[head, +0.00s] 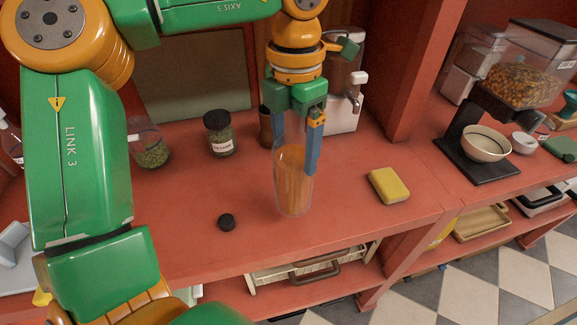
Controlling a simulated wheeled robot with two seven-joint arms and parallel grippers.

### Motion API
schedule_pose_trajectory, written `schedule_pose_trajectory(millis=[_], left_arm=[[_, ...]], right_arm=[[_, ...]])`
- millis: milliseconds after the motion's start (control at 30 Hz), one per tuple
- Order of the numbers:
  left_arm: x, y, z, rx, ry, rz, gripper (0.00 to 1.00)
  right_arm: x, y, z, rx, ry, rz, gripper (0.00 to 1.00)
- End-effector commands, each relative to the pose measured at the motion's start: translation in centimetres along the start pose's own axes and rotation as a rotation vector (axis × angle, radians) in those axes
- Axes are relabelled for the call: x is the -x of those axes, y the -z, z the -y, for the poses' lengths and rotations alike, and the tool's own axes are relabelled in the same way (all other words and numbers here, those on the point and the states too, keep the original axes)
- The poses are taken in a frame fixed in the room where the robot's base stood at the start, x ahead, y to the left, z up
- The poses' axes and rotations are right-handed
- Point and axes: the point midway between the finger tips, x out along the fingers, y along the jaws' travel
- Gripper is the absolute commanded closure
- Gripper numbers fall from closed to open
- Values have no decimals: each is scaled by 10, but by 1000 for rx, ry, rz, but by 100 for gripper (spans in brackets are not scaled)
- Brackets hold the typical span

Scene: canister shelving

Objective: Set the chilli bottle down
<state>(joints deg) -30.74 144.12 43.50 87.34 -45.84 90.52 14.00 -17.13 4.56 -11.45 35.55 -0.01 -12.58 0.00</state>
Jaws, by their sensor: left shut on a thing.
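The chilli bottle (294,185) is a tall clear container with orange contents. It stands upright in the middle of the head view, over the red counter. My left gripper (311,160) reaches down from above and is shut on it, with a blue finger along its right side. My right gripper is not in view.
A black lid (226,222) lies left of the bottle. Behind are a green herb jar (220,137), a tilted jar (152,152) and a white dispenser (345,95). A yellow sponge (389,186) lies to the right. A bowl (486,145) stands under a food dispenser (522,82).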

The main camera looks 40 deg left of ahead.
Motion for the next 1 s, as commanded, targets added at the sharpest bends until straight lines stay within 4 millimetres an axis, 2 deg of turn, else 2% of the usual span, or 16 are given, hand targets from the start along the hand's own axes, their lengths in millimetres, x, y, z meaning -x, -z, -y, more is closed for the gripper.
schedule_pose_trajectory(millis=[100,300,467,833,867,900,1000], left_arm=[[-19,-5,-17,1,4,-3,100],[-40,-11,-34,1,3,-2,100],[-68,-11,-33,0,1,-1,100],[-74,-12,-33,1,-1,3,100],[-75,-11,-33,1,0,1,8],[-74,-11,-33,1,0,0,0],[-74,-11,-33,1,0,0,0]], right_arm=[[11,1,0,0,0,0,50],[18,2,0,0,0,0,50],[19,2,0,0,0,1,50],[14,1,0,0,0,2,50],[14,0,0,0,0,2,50],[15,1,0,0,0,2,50],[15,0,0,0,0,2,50]])
